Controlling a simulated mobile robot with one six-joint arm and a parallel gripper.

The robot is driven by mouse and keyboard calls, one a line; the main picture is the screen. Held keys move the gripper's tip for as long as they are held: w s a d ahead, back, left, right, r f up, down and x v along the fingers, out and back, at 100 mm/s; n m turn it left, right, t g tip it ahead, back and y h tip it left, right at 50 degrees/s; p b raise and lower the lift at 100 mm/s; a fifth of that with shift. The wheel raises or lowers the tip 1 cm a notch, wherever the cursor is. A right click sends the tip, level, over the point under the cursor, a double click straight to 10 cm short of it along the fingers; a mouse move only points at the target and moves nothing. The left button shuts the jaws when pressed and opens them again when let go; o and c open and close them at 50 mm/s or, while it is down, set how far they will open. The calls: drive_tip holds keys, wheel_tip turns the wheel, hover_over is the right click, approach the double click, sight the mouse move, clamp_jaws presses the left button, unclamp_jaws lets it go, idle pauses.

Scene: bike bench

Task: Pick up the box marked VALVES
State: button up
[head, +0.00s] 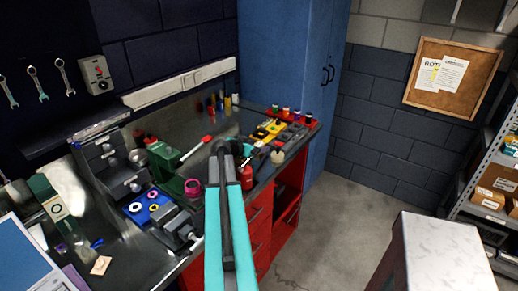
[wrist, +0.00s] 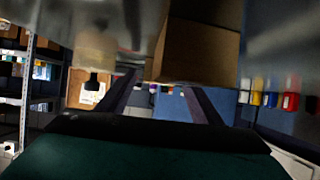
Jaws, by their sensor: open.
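No label reading VALVES is legible in either view. In the head view, cardboard boxes (head: 499,178) with small white labels stand on the shelf at the right edge. In the wrist view, a plain brown cardboard box (wrist: 200,52) is close at the top centre, with no marking visible on the side I see. My gripper (wrist: 160,88) shows there as two dark fingers, spread apart, with nothing seen held between them. The box appears above and beyond the fingers; I cannot tell how far.
A cluttered workbench (head: 120,262) with red drawers runs along the left. A blue cabinet (head: 285,55) and a corkboard (head: 452,78) are behind. A white-topped stand (head: 443,250) is at lower right, before the metal shelf rack (head: 470,190). Grey floor (head: 345,215) between is clear.

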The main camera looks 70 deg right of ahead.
drive_tip(key=c, duration=1.2)
drive_tip(key=shift+r, duration=0.1)
drive_tip(key=shift+c, duration=0.2)
wheel_tip(320, 180, up, 10)
drive_tip(key=b, duration=0.3)
